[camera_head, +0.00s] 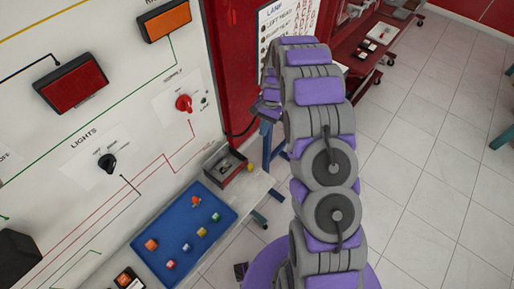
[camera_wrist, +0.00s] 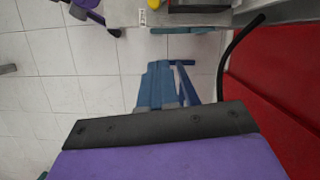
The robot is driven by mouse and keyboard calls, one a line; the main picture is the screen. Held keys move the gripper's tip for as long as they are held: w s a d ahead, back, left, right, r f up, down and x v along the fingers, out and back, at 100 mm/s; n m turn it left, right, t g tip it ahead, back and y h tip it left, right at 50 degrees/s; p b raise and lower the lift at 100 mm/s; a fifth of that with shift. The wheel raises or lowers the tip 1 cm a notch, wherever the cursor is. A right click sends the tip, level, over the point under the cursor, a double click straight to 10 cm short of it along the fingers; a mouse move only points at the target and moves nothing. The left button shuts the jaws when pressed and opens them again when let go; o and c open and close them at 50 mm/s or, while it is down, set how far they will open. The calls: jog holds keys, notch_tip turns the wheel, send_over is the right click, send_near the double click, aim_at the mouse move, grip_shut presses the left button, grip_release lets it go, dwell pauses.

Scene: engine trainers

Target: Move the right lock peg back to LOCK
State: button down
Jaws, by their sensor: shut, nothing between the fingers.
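No lock peg and no LOCK mark can be made out in either view. My arm of grey and purple links stands upright at the right of centre in the head view and hides part of the red frame behind it. In the wrist view my gripper (camera_wrist: 160,126) shows as a dark bar with a purple body behind it, across the bottom. It is shut and holds nothing. It touches nothing that I can see.
A white panel (camera_head: 130,80) carries a red knob (camera_head: 184,103) and a black knob (camera_head: 106,162). A blue tray (camera_head: 215,228) with small coloured blocks and a small box (camera_head: 225,167) lie on the bench. A blue stand (camera_wrist: 157,82) and red surface (camera_wrist: 285,75) are near the gripper.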

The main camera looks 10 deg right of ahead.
jog(key=shift+s+a+f+b, duration=0.55)
jog(key=shift+s+a+f, duration=0.25)
jog(key=shift+f, duration=0.85)
jog(key=shift+s+a+f+b, duration=0.6)
jog(key=shift+s+a+f, duration=0.25)
jog(key=shift+f, duration=0.8)
jog(key=shift+s+a+f+b, duration=0.55)
jog(key=shift+s+a+f, duration=0.25)
jog(key=shift+f, duration=0.85)
jog(key=shift+s+p, duration=0.15)
jog(key=shift+p, duration=0.15)
